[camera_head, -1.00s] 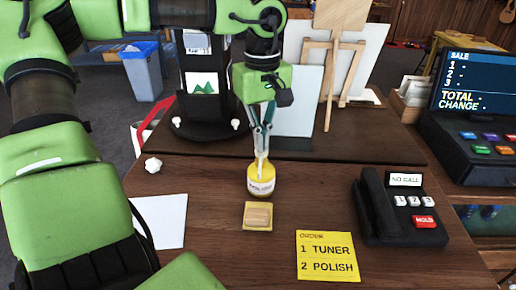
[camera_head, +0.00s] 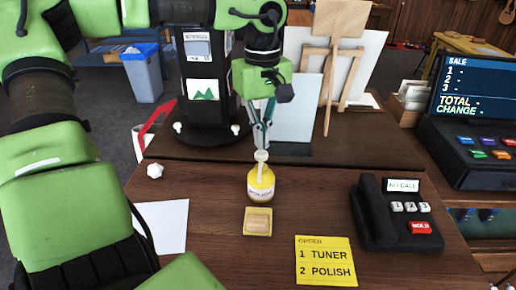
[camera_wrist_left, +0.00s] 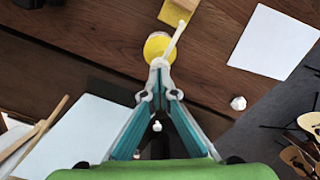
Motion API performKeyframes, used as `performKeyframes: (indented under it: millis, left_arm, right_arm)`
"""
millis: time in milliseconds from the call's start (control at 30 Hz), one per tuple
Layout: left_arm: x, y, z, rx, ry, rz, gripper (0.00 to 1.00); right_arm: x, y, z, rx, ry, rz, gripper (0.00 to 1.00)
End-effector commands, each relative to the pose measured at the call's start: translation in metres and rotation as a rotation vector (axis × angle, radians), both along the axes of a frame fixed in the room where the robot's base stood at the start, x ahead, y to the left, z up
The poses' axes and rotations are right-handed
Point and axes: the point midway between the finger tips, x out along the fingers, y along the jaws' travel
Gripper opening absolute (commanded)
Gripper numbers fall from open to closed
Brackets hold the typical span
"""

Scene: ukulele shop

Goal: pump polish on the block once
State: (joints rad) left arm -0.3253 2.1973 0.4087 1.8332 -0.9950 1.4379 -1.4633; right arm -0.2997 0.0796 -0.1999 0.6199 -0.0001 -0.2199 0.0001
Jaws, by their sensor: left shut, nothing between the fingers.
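The yellow polish bottle (camera_head: 260,184) stands upright on the wooden counter, with its white pump (camera_head: 261,157) raised and its spout pointing toward the block. It also shows in the left wrist view (camera_wrist_left: 157,46). The wooden block (camera_head: 258,219) lies on a yellow square just in front of the bottle; its corner shows in the left wrist view (camera_wrist_left: 185,5). My left gripper (camera_head: 262,145) is shut and empty, pointing down with its fingertips at or just above the pump head. I cannot tell whether they touch. My right gripper is not in view.
A yellow order note (camera_head: 326,262) reads tuner and polish. A black phone (camera_head: 393,215) sits at the right, a white sheet (camera_head: 163,225) at the left. A white crumpled ball (camera_head: 155,171) lies near the left edge. A dark display stand (camera_head: 206,105) and easel (camera_head: 330,75) stand behind.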

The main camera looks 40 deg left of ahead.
Motion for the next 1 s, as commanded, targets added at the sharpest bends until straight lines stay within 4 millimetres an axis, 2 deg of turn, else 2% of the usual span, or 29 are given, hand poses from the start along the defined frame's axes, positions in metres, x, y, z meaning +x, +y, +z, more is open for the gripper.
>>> performKeyframes:
  millis: [167, 700, 1000]
  left_arm:
    - [0.000, 0.000, 0.004, 0.000, -0.001, 0.000, 0.00]
    - [0.000, 0.000, 0.057, 0.001, -0.001, -0.001, 0.00]
    - [0.000, 0.000, 0.060, 0.000, 0.000, 0.000, 0.00]
  right_arm:
    - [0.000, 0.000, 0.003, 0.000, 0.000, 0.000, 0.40]
    - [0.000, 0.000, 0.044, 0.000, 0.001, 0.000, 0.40]
    - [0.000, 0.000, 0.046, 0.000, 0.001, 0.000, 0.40]
